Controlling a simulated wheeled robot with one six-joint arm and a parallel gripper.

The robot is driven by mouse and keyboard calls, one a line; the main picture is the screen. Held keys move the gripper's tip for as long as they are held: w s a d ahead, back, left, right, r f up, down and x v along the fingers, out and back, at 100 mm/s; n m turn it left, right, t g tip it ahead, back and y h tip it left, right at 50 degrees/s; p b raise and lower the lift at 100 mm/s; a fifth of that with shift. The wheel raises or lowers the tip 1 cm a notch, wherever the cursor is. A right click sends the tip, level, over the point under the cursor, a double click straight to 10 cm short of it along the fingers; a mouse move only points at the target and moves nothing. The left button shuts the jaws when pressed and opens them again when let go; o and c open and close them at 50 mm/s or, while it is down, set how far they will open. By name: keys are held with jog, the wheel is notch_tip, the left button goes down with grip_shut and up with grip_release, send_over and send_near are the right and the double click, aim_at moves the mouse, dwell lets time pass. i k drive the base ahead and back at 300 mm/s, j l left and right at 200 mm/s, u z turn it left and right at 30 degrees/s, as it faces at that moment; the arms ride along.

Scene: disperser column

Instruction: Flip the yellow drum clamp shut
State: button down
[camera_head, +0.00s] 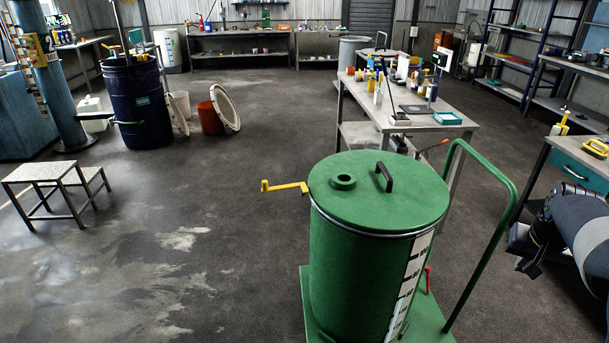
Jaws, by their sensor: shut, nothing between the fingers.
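The yellow drum clamp (285,187) is a lever at the left side of the rim of a green drum (360,262). It sticks outward to the left, away from the drum wall, with its far end bent. The green lid (378,190) lies on the drum, with a bright ring below its edge. My gripper (527,266) is at the right, dark and partly in shadow, beyond the green cart handle from the drum. It is shut and empty, far from the clamp and touching nothing that I can make out.
The green cart's tall handle (512,205) rises between the drum and my arm. A workbench (427,117) with bottles stands behind the drum. A bench with teal drawers (577,172) is close on the right. A step stool (45,173) stands far left; the floor left of the drum is clear.

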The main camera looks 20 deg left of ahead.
aim_at(303, 189)
jog(key=j+u, duration=0.1)
jog(key=u, duration=0.25)
jog(key=i+j+u, duration=0.1)
jog(key=u, duration=0.25)
jog(key=i+j+u, duration=0.15)
jog(key=i+j, duration=0.15)
jog(key=i, duration=0.15)
jog(key=i+j+u, duration=0.2)
jog(key=i, duration=0.25)
jog(key=i+j+u, duration=0.15)
jog(key=i, duration=0.3)
jog(key=j, duration=0.1)
